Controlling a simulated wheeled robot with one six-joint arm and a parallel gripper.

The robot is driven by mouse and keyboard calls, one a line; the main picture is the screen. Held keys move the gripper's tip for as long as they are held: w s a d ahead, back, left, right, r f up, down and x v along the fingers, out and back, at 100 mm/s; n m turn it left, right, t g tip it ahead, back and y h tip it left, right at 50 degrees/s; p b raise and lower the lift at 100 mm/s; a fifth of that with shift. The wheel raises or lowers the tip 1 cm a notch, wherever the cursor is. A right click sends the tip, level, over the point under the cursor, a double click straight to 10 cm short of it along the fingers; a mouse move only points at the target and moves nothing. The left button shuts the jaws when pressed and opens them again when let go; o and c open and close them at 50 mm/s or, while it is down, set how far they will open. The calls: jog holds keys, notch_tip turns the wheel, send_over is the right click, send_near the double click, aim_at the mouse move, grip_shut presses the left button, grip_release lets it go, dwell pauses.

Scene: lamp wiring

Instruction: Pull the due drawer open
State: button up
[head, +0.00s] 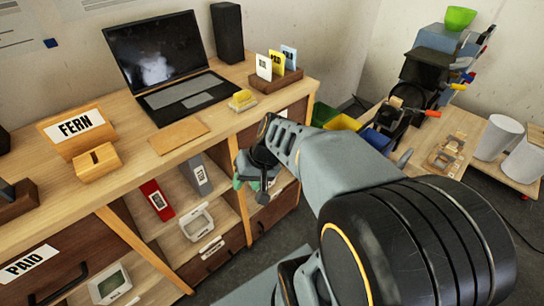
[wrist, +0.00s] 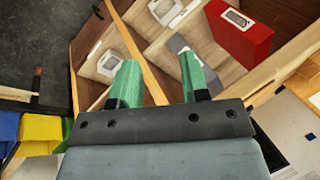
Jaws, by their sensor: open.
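No drawer label that reads "due" can be made out. A drawer marked PAID (head: 30,262) with a dark handle is shut at the lower left in the head view. A brown drawer (head: 228,252) with a dark handle sits low in the middle, under the shelves. More drawer fronts show at the right end of the desk, partly hidden by my arm. My gripper (head: 252,184) is in front of the right part of the desk. In the wrist view my gripper (wrist: 157,72) has its green fingers apart, with nothing between them, facing the shelves.
A laptop (head: 165,65), a FERN sign (head: 77,130) and a card holder (head: 275,78) stand on the desk. Colored bins (head: 340,122) and a low table with white cylinders (head: 498,138) are at right.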

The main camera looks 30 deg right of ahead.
jog(key=w+d+f+m+t+y+b, duration=0.4)
jog(key=w+d+f+m+t+b, duration=0.15)
jog(key=w+d+f, duration=0.35)
jog(key=d+f+m+t+h+b, duration=0.2)
jog(key=d+f+m+t+h, duration=0.15)
jog(key=d, duration=0.55)
jog(key=d+f+m+t+h+b, duration=0.2)
jog(key=d+f+m+t, duration=0.2)
jog(key=d, duration=0.6)
jog(key=x, duration=1.3)
jog(key=shift+a, duration=0.15)
grip_shut()
